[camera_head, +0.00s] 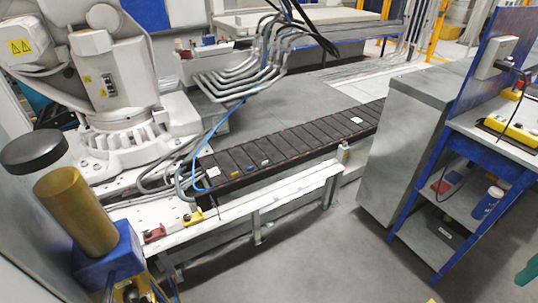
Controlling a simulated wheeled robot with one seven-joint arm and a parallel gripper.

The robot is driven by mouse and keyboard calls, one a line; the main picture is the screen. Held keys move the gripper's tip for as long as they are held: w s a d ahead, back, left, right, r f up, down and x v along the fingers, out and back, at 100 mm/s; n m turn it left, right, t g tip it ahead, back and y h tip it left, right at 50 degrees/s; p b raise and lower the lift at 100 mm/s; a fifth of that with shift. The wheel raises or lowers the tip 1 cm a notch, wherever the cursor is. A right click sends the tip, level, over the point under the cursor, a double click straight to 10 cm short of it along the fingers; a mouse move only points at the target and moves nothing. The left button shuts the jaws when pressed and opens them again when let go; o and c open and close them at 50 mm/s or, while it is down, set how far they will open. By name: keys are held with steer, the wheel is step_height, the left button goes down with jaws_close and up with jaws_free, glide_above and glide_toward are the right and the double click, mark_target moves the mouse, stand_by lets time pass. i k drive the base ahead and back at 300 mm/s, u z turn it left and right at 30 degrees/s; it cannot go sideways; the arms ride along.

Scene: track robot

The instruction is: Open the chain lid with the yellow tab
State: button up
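The black cable chain (300,139) runs diagonally from the middle left up to the right, with a row of flat dark lids along its top. Near its lower left end, one lid carries a small yellow tab (235,174). A blue tab (249,173) and a pale tab (265,163) sit just right of it, and a white tab (213,172) lies to its left. Another white tab (356,121) is farther right. The lids look flat and shut, but the yellow-tabbed lid is too small to tell surely. My gripper is not in view.
A large white industrial robot (110,90) stands left, with bent grey pipes (235,85) behind the chain. A gold cylinder (75,212) stands at lower left. A grey cabinet (405,145) and blue-framed bench (500,150) stand right. The grey floor (320,250) in front is clear.

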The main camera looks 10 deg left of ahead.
mark_target(231, 170)
steer(key=u, duration=0.2)
steer(key=i, duration=1.35)
steer(key=u, duration=0.85)
steer(key=i, duration=0.55)
steer(key=u, duration=0.35)
